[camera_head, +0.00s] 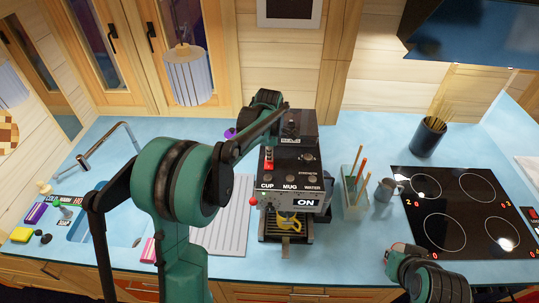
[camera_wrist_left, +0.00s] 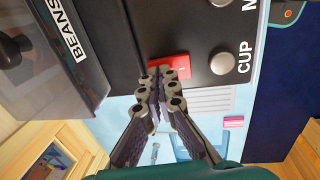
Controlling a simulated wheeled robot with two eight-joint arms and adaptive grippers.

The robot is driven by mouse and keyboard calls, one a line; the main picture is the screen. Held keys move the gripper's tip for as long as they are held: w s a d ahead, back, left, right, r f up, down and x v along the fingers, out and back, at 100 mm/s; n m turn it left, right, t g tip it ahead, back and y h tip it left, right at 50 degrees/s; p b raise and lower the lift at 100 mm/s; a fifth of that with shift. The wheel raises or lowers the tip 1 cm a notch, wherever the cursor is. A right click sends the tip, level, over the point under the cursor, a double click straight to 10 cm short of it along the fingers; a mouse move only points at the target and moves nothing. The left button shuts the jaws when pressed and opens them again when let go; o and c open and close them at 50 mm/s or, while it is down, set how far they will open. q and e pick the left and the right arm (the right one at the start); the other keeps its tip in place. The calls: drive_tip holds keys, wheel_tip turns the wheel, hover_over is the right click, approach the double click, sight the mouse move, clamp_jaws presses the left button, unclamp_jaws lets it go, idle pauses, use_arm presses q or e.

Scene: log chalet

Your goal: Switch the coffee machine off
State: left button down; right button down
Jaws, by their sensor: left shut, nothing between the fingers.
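The black coffee machine (camera_head: 312,160) stands on the blue counter, with a white ON label (camera_head: 306,203) on its front. Its red switch (camera_head: 269,158) is on the upper left of the front. In the left wrist view the red switch (camera_wrist_left: 172,68) is marked with a white stroke, close to the CUP button (camera_wrist_left: 222,62). My left gripper (camera_wrist_left: 165,75) is shut and empty, its fingertips at the edge of the red switch; I cannot tell if they touch. In the head view its fingertips are unclear. My right gripper (camera_head: 396,254) is low at the right, its fingers unclear.
A yellow cup (camera_head: 289,224) stands under the machine's spout. A utensil holder (camera_head: 354,198) and grey mug (camera_head: 385,190) are to its right, then the black hob (camera_head: 460,205). The sink is left, beyond a ribbed drainer (camera_head: 225,225). A BEANS container (camera_wrist_left: 62,50) is beside my left gripper.

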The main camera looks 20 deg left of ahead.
use_arm(q)
drive_tip(key=shift+w+a+f+g+b, duration=0.1)
drive_tip(key=shift+w+f+g+b, duration=0.15)
drive_tip(key=shift+f+g+b, duration=0.25)
drive_tip(key=shift+r, duration=0.15)
drive_tip(key=shift+s, duration=0.1)
drive_tip(key=shift+s, duration=0.15)
